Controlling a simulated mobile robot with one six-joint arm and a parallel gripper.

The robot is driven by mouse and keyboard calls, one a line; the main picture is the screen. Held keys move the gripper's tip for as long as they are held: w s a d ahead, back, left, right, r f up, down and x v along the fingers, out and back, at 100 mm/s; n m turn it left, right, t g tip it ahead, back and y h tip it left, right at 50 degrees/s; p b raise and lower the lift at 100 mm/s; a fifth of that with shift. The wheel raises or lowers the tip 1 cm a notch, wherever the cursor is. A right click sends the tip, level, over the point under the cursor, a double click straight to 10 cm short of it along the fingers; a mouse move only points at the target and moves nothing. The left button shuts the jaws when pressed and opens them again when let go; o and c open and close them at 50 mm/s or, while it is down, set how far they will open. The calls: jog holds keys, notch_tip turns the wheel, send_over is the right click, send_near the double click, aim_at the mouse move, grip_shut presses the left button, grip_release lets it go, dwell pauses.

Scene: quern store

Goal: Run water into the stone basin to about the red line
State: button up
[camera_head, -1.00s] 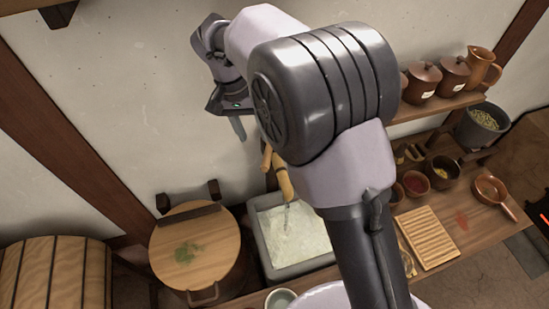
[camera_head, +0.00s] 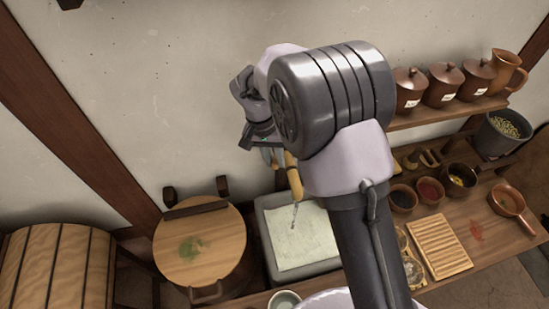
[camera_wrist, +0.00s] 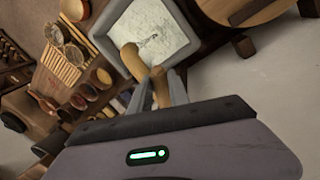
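The grey stone basin (camera_head: 264,232) stands below a wooden spout (camera_head: 293,180), and a thin stream of water (camera_head: 294,213) falls from it. The pale surface (camera_head: 305,240) inside fills most of the basin's opening. I cannot make out a red line. My gripper (camera_head: 270,152) is at the spout's upper end, partly hidden by my arm. In the wrist view my gripper's fingers (camera_wrist: 160,84) lie on both sides of a wooden peg (camera_wrist: 160,92) beside the spout (camera_wrist: 132,62). Whether they press on it is unclear. The basin (camera_wrist: 98,48) lies beyond.
A lidded wooden tub (camera_head: 200,245) stands left of the basin, with a barrel (camera_head: 55,265) farther left. Right are a slatted board (camera_head: 438,247), small bowls (camera_head: 403,199) and a pan (camera_head: 507,202). Lidded jars (camera_head: 443,85) line the shelf above. A cup (camera_head: 284,300) stands in front.

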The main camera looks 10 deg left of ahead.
grip_shut()
jog(key=shift+a, duration=0.15)
dwell(1.1)
jog(key=w+a+m+g+p, duration=0.1)
jog(key=w+a+m, duration=0.2)
jog(key=a+m, duration=0.4)
jog(key=shift+w+m+y, duration=0.15)
jog(key=shift+m+y, duration=0.15)
jog(key=shift+m, duration=0.3)
dwell(0.4)
jog(key=o, duration=0.7)
grip_release()
jog(key=shift+c, duration=0.2)
